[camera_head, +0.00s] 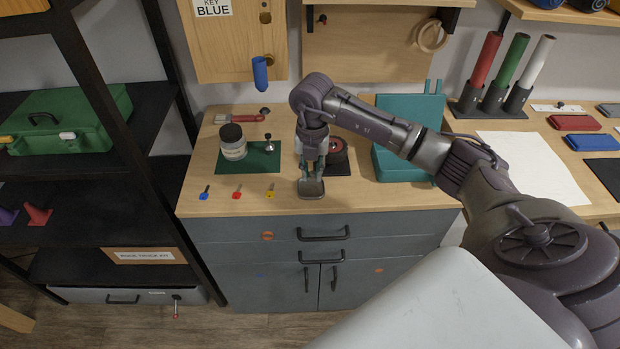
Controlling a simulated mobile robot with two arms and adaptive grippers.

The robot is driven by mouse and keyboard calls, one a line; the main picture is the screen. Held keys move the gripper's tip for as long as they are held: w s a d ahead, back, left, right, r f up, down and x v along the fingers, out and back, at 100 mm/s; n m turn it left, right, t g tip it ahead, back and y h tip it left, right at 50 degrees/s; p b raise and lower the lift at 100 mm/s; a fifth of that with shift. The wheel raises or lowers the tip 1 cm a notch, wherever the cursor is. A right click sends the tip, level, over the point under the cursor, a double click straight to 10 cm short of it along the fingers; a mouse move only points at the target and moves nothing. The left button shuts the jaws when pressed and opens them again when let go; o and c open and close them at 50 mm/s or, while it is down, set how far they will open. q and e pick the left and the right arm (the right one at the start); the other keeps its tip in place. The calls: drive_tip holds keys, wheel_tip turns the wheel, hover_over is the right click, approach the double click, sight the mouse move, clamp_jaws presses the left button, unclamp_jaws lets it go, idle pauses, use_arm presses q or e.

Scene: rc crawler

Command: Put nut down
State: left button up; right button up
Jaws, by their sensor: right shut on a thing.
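My right gripper (311,178) reaches in from the right and points down over the front part of the wooden cabinet top (345,195). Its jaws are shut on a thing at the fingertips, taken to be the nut. The fingers hide most of it, and its shape is too small to make out. I cannot tell whether it touches the cabinet top. A dark round wheel-like part (338,151) sits on a black mat just behind and right of the gripper, partly covered by it. My left gripper is not in view.
A green mat (250,168) left of the gripper holds a jar (232,142) and a small metal piece (269,146). Blue, red and yellow keys (237,193) lie in front. A teal case (393,160) stands right, under my forearm. Bare wood lies along the front edge.

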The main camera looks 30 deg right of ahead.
sight(311, 190)
drive_tip(key=shift+w+a+f, duration=0.1)
drive_tip(key=shift+a+f, duration=0.05)
drive_tip(key=shift+f, duration=0.05)
wheel_tip(311, 190, down, 4)
drive_tip(key=shift+r+p, duration=0.1)
drive_tip(key=shift+p, duration=0.45)
drive_tip(key=shift+f, duration=0.25)
drive_tip(key=o, duration=0.5)
drive_tip(key=shift+r, duration=0.2)
